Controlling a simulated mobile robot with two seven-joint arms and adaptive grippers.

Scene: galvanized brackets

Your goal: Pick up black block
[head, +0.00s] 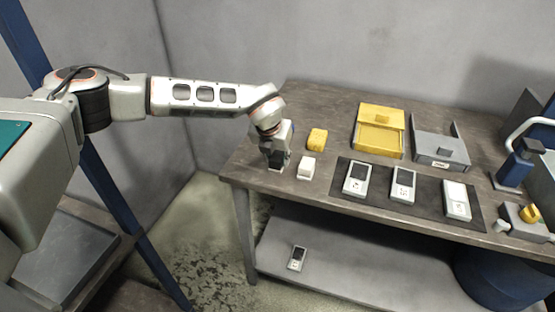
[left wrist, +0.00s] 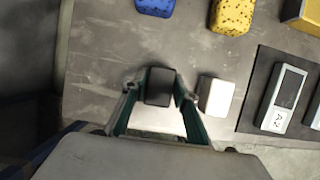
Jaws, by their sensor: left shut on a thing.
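The black block (left wrist: 160,86) is between the two fingers of my left gripper (left wrist: 157,97) in the left wrist view. The fingers sit on either side of it and are shut on it. In the head view my left gripper (head: 277,161) points down at the left end of the workbench, and it mostly hides the block there. I cannot tell whether the block is clear of the bench top. A white block (head: 306,168) stands just right of the gripper; it also shows in the left wrist view (left wrist: 216,96). My right gripper is not in view.
A yellow sponge-like block (head: 317,139) and a blue block (left wrist: 156,6) lie beyond the gripper. A dark mat (head: 428,204) holds several labelled devices. Yellow (head: 380,113) and grey (head: 440,148) trays stand behind it. Another device (head: 297,258) lies on the lower shelf.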

